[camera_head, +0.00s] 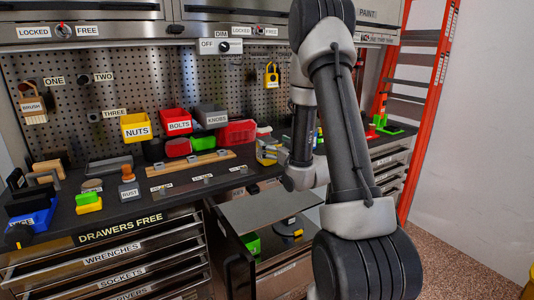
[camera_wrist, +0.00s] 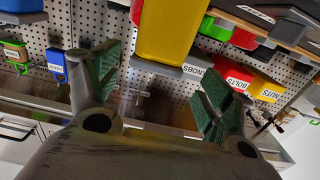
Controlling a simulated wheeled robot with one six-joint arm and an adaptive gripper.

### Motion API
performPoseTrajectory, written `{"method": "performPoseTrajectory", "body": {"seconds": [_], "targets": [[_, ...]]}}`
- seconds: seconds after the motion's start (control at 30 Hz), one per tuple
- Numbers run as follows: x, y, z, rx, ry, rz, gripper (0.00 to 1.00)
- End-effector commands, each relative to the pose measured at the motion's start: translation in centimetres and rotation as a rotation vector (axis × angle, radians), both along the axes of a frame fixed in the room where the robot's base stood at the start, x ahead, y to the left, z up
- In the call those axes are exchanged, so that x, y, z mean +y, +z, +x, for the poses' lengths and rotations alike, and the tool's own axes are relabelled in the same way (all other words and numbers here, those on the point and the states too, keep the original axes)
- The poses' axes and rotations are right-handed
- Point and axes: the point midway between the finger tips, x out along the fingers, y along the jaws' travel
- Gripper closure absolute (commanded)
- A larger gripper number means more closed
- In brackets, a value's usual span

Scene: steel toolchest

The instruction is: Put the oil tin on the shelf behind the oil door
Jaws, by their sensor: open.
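My gripper (camera_wrist: 152,92) is open, its two green-padded fingers apart in the wrist view. No contact with the fingers shows.
Drawers are below at left. An orange ladder (camera_head: 432,90) stands at right.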

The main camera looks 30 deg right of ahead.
Motion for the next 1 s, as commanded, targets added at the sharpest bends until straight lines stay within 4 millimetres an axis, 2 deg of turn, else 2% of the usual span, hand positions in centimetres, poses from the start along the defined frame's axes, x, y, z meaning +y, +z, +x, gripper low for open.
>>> {"method": "performPoseTrajectory", "body": {"seconds": [0.4,0.7,1.0], "targets": [[-0.3,0.1,5.8,0.000,0.000,-0.001,0.20],[-0.2,0.1,6.3,0.002,-0.001,-0.001,0.21],[-0.2,0.1,6.3,0.001,-0.001,-0.001,0.76]]}}
